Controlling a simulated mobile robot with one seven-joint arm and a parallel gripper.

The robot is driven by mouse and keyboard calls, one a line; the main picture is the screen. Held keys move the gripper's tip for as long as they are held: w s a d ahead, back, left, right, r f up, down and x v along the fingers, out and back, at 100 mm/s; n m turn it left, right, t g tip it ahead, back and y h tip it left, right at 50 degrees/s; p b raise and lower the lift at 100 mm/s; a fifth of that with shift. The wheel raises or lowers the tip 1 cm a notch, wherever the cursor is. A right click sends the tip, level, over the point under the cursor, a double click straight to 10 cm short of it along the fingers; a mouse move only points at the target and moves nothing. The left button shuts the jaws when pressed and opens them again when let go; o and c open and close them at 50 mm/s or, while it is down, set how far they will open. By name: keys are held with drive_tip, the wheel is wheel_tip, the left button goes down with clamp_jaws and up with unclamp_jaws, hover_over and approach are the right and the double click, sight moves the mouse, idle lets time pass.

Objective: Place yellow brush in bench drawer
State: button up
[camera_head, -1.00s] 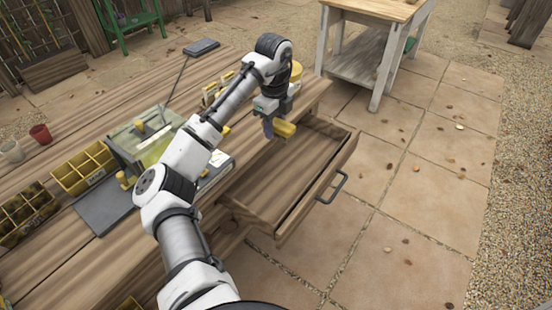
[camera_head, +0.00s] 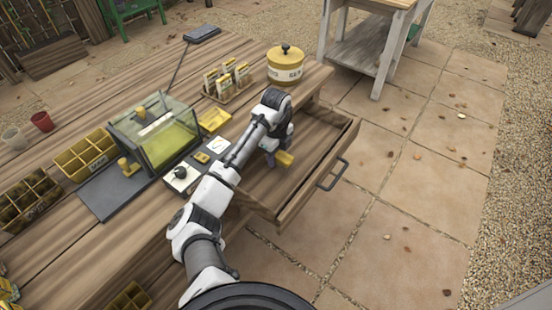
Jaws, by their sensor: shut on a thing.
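The yellow brush (camera_head: 284,159) is held by my gripper (camera_head: 273,158), which is shut on it. The gripper points down over the open bench drawer (camera_head: 316,184), on its left side. The drawer is pulled well out from the bench, with a dark handle (camera_head: 333,174) on its front. The brush appears inside the drawer's outline, low near its floor; I cannot tell whether it touches. My arm hides part of the drawer's left side and the bench edge.
The wooden bench (camera_head: 60,255) carries a glass-lidded box (camera_head: 155,130), yellow compartment trays (camera_head: 85,155), a seed packet rack (camera_head: 228,80) and a yellow lidded pot (camera_head: 285,64). A white-legged table (camera_head: 350,45) stands behind.

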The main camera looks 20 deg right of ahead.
drive_tip(key=shift+f, duration=1.1)
drive_tip(key=shift+f, duration=0.2)
drive_tip(key=o, duration=1)
drive_tip(key=shift+o, duration=0.2)
drive_tip(key=shift+r, duration=0.1)
wheel_tip(320, 180, up, 12)
drive_tip(key=shift+r+b, duration=0.1)
drive_tip(key=shift+b, duration=0.5)
